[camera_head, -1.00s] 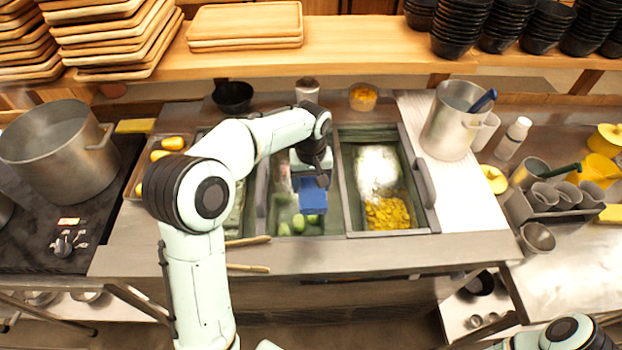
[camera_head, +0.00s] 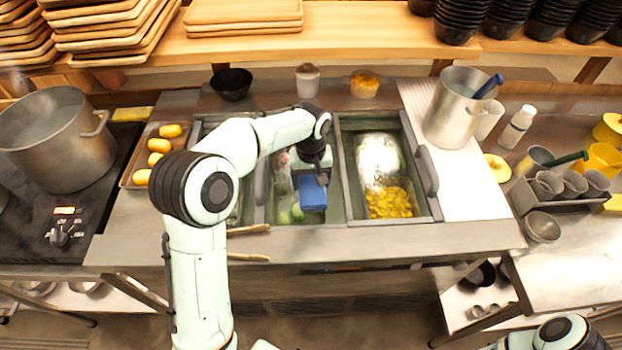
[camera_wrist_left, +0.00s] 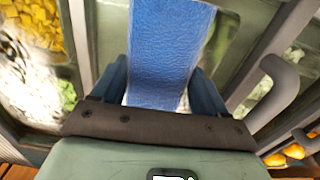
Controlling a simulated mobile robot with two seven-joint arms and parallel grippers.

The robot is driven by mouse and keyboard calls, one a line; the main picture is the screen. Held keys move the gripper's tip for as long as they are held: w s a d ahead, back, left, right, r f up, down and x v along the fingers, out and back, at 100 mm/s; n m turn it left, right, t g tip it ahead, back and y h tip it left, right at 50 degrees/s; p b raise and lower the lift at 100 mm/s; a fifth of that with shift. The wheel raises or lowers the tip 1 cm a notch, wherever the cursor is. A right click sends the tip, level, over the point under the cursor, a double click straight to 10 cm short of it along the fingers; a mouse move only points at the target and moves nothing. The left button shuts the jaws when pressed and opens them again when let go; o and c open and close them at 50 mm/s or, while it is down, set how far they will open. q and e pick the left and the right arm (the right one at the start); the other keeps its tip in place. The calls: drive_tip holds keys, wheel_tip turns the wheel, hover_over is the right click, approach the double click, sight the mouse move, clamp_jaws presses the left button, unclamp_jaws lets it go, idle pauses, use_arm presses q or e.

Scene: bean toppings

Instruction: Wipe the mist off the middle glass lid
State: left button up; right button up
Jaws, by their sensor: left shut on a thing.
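My left gripper (camera_head: 314,176) is shut on a blue cloth or sponge (camera_head: 312,194), which also fills the top middle of the left wrist view (camera_wrist_left: 168,50). It holds the blue piece down at the middle glass lid (camera_head: 333,212), and contact is hard to confirm. Green and some reddish food shows through the lid's left and front parts. My forearm and gripper hide much of its back part. In the left wrist view the lid (camera_wrist_left: 232,62) shows beside the blue piece. My right gripper is out of view; only part of that arm shows at bottom right.
The right bin (camera_head: 432,205) holds yellow pieces under a cloudy lid with a grey handle (camera_head: 427,172). Wooden sticks (camera_head: 248,229) lie at the counter's front edge. A tall pot (camera_head: 455,110) stands right, a large pot (camera_head: 60,140) left.

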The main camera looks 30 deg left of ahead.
use_arm(q)
drive_tip(key=shift+f+b, duration=0.4)
drive_tip(key=shift+f, duration=0.6)
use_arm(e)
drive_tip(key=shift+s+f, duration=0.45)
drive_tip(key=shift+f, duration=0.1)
use_arm(q)
drive_tip(key=shift+w+a+r+p, duration=0.15)
drive_tip(key=shift+w+a+p, duration=0.1)
drive_tip(key=shift+p, duration=0.15)
drive_tip(key=shift+w+a+r+p, duration=0.1)
drive_tip(key=shift+w+a+p, duration=0.2)
drive_tip(key=shift+w+p, duration=0.3)
drive_tip(key=shift+w+a+p, duration=0.4)
drive_tip(key=shift+w+a, duration=0.05)
drive_tip(key=shift+w, duration=0.4)
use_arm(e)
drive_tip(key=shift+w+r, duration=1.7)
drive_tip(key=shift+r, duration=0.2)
